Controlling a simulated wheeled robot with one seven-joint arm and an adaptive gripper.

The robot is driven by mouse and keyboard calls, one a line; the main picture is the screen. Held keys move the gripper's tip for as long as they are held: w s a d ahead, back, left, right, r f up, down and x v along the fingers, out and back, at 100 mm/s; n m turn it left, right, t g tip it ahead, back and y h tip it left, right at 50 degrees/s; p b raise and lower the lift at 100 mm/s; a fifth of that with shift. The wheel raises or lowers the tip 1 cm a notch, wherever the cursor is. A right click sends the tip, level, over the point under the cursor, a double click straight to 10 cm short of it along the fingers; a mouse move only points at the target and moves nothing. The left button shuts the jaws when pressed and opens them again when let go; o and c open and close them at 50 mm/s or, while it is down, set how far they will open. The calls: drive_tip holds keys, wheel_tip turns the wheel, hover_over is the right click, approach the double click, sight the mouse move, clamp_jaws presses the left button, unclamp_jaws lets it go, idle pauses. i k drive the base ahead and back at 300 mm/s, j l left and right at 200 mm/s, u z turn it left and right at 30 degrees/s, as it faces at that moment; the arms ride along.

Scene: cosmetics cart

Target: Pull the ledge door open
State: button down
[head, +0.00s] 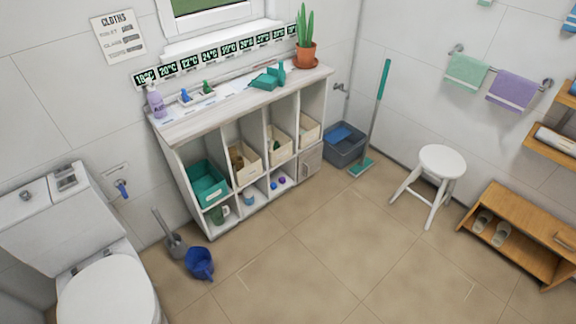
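The ledge unit (176,150) is a pale wooden shelf with open compartments, standing against the wall under the window. A small greyish wooden door (311,161) fills its lower right compartment, below a cream bin (309,131). The door looks shut, flush with the front. A small dark mark near its left edge may be a handle, but it is too small to tell. My gripper is not in view.
A grey tub (345,152) and a green squeegee (376,118) stand right of the unit. The middle floor (330,240) is clear.

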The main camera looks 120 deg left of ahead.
sight(308, 162)
drive_tip(key=u, duration=3.7)
drive_tip(key=i+u, duration=0.1)
drive_tip(key=i, duration=0.8)
drive_tip(key=i+u, duration=0.15)
drive_tip(key=i, duration=0.75)
drive_tip(key=i+l+u, duration=0.1)
drive_tip(key=i, duration=0.85)
